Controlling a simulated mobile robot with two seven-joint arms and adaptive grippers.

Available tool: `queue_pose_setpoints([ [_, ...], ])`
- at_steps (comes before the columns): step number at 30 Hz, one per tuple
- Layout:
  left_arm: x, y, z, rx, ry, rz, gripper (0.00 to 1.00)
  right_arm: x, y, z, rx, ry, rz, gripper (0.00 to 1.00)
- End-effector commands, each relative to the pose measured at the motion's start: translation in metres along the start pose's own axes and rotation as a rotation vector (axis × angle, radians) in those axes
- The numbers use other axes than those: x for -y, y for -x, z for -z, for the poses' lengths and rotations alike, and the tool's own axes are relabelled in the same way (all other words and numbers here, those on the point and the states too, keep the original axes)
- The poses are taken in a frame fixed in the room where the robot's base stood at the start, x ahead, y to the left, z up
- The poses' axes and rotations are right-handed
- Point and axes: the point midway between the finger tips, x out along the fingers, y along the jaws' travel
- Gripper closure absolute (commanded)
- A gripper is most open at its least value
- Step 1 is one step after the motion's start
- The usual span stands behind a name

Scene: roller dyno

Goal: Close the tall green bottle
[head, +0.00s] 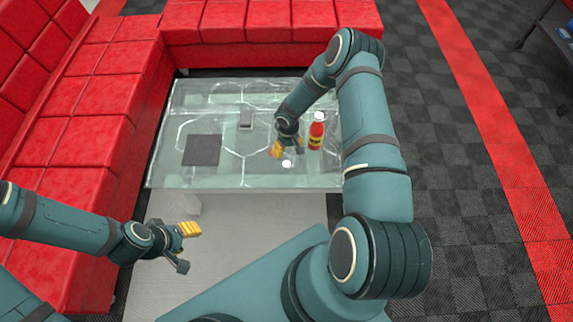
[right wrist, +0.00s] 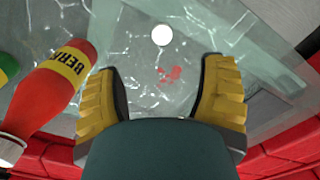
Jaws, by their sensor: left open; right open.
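A green thing (right wrist: 7,68), probably the green bottle, is cut off at the left edge of the right wrist view, beyond a red bottle; its neck and top cannot be seen. I do not make it out in the head view. A small round white cap (head: 286,163) lies on the glass table; it also shows in the right wrist view (right wrist: 162,35). My right gripper (head: 287,150) is open and empty above the table, close to the cap, which appears ahead of the gap between its fingers. My left gripper (head: 187,247) is open and empty, in front of the table.
The red bottle (head: 317,135) with a yellow label and white top stands just right of my right gripper. Red sofas (head: 95,130) border the left and back.

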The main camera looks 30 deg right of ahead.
Motion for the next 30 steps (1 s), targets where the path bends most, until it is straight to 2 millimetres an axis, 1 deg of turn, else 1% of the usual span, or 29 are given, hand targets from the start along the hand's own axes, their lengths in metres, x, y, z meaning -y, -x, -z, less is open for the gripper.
queue_pose_setpoints([
  [1, 0.001, -0.004, 0.0, -0.001, 0.0, 0.0, 0.53, 0.001, -0.013, -0.001, 0.003, -0.001, 0.002, 0.3],
  [3, 0.003, -0.007, 0.001, -0.003, 0.0, 0.0, 0.53, 0.001, -0.028, -0.002, 0.003, -0.001, 0.003, 0.3],
  [6, 0.004, -0.011, 0.001, -0.005, -0.001, 0.0, 0.53, 0.001, -0.046, -0.001, 0.002, -0.003, 0.003, 0.3],
  [9, 0.005, -0.014, 0.002, -0.007, -0.001, 0.0, 0.53, 0.001, -0.06, -0.001, 0.001, -0.003, 0.003, 0.3],
  [12, 0.006, -0.015, 0.002, -0.008, -0.001, 0.0, 0.53, 0.001, -0.068, -0.001, 0.001, -0.002, 0.002, 0.3],
  [14, 0.006, -0.015, 0.002, -0.008, -0.001, 0.0, 0.53, 0.001, -0.07, -0.001, 0.001, -0.002, 0.002, 0.3],
  [24, 0.006, -0.015, 0.002, -0.008, -0.001, 0.0, 0.53, 0.001, -0.071, -0.001, 0.001, -0.001, 0.002, 0.3],
  [26, 0.006, -0.017, 0.002, -0.009, -0.001, 0.0, 0.53, 0.001, -0.077, -0.001, 0.001, -0.002, 0.003, 0.3],
  [30, 0.009, -0.024, 0.003, -0.012, -0.002, 0.001, 0.53, 0.003, -0.099, -0.001, 0.003, -0.003, 0.004, 0.3],
])
